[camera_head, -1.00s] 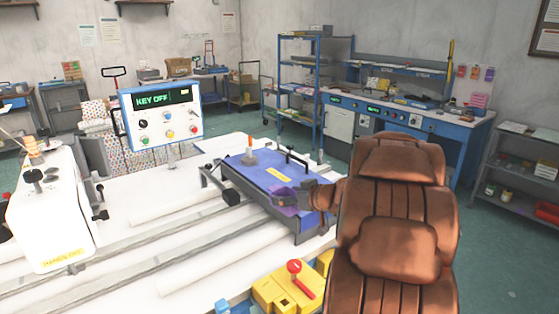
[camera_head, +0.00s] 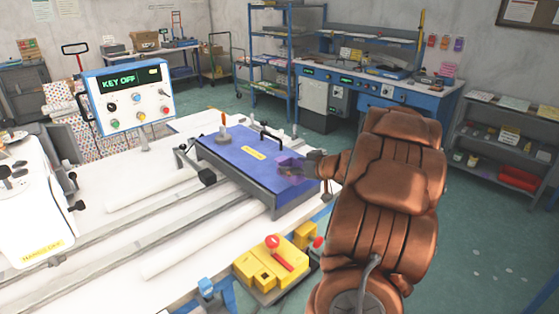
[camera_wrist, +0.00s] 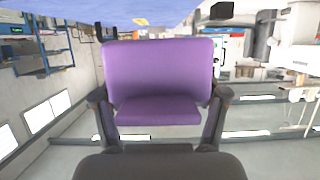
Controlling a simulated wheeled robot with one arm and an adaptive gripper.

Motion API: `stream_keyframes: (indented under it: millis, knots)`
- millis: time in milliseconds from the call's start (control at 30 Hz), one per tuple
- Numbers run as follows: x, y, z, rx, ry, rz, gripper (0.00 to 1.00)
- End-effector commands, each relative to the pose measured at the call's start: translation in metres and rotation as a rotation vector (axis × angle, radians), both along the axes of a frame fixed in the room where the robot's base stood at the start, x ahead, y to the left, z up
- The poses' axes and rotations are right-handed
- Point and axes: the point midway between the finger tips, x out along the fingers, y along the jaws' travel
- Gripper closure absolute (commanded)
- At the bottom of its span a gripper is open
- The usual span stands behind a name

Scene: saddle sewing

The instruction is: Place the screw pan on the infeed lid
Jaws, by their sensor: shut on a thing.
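The purple screw pan (camera_wrist: 158,75) fills the middle of the wrist view, held between the two dark fingers of my gripper (camera_wrist: 160,100). In the head view the pan (camera_head: 287,162) is a small purple patch at my gripper (camera_head: 297,168), at the right end of the blue infeed lid (camera_head: 232,149). The lid has a yellow label and a dark handle. Its blue surface (camera_wrist: 190,4) also shows along the top edge of the wrist view. I cannot tell whether the pan touches the lid. The pan's inside is not clear.
An orange-tipped tool (camera_head: 223,125) stands at the lid's back left. A control box (camera_head: 126,96) reading KEY OFF is at left. A yellow block with a red lever (camera_head: 268,265) is in front. White rolls (camera_head: 190,245) lie near the rails. My brown arm covers the right side.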

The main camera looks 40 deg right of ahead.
Motion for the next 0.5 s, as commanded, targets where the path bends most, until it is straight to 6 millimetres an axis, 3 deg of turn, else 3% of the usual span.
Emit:
stream_keyframes:
  millis: [300, 500]
  knots:
    - [0.053, -0.017, -0.004, 0.002, 0.001, 0.004, 0.63]
    - [0.074, -0.027, -0.006, -0.001, 0.001, 0.000, 0.63]
